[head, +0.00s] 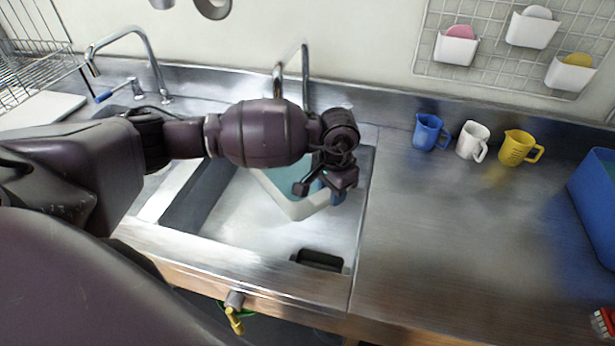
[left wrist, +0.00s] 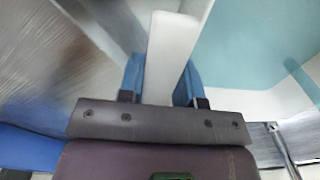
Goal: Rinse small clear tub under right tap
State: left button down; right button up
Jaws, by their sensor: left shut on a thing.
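The small tub (head: 297,208) is whitish with a teal inside and sits tilted in the picture, within the right sink basin. My left gripper (head: 330,190) reaches over its right side and is shut on its wall. In the left wrist view the pale wall (left wrist: 170,55) stands between the two blue fingertips, and the teal inside (left wrist: 245,40) lies to the right. The right tap (head: 305,72) rises behind the basin; my left arm hides its lower part. I cannot tell whether water runs or whether the tub touches the basin floor. My right gripper is out of view.
A dark rectangular item (head: 320,260) lies at the basin's front. The left tap (head: 130,40) stands further left. Blue (head: 428,132), white (head: 472,141) and yellow (head: 517,148) jugs stand at the back right. The counter (head: 450,240) before them is clear, with a blue bin (head: 595,200) at its right edge.

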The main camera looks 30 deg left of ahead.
pick_arm(q)
jog(key=shift+s+d, duration=0.4)
jog(key=shift+s, duration=0.05)
jog(key=s+d, duration=0.4)
jog(key=s, duration=0.1)
jog(key=shift+p, duration=0.35)
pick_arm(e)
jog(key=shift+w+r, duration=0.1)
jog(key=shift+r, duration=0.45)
pick_arm(q)
jog(key=shift+w+d, duration=0.1)
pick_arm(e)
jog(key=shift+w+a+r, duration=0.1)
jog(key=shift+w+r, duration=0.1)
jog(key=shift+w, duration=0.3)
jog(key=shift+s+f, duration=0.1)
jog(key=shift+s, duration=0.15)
pick_arm(q)
jog(key=shift+r, duration=0.15)
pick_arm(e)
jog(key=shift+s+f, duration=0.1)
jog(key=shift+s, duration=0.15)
